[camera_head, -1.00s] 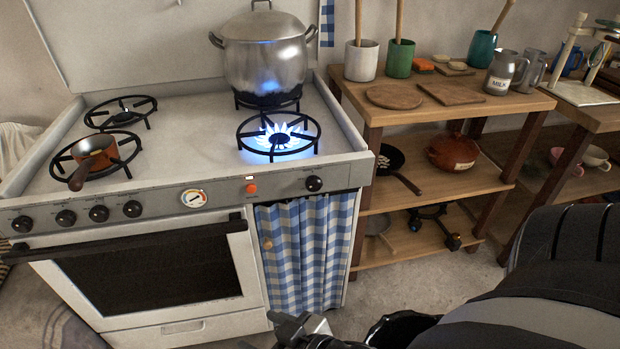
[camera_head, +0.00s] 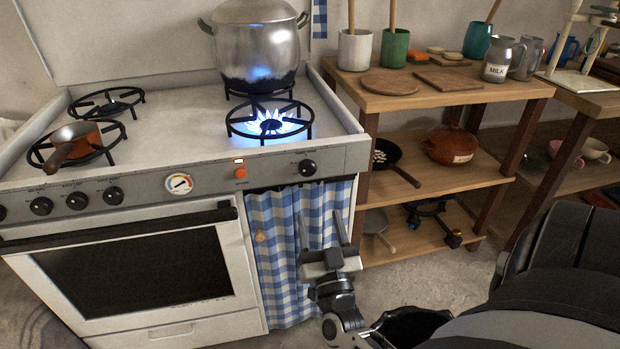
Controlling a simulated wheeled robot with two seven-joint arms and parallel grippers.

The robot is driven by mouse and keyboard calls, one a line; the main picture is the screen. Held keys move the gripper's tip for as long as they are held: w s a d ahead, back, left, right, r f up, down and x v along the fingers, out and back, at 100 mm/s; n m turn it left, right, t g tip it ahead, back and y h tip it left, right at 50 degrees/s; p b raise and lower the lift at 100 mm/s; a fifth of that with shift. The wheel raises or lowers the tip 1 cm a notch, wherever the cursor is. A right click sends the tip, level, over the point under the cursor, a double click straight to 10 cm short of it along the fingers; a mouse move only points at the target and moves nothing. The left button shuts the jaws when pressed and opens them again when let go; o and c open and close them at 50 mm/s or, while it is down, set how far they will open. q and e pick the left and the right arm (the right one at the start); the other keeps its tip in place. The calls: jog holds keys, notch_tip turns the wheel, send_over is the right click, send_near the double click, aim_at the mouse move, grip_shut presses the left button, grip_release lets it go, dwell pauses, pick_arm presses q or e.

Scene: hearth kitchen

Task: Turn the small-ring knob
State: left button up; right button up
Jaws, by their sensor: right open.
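The stove's front panel carries a row of dark round knobs (camera_head: 77,201) at the left and a single dark knob (camera_head: 308,167) at the right. The labels are too small to read, so I cannot tell by text which is the small-ring knob. The front right burner (camera_head: 271,125) is lit with a blue flame. My right gripper (camera_head: 321,222) is open and empty, its two fingers pointing up in front of the checked curtain. It is below the single right knob and apart from it. My left gripper is not in view.
A large steel pot (camera_head: 255,45) stands on the back right burner and a small copper pan (camera_head: 75,142) on the front left one. An orange button (camera_head: 240,173) sits left of the right knob. A wooden shelf (camera_head: 455,95) with kitchenware stands right of the stove.

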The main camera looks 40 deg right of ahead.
aim_at(309, 173)
jog(key=x, duration=1.1)
jog(key=c, duration=1)
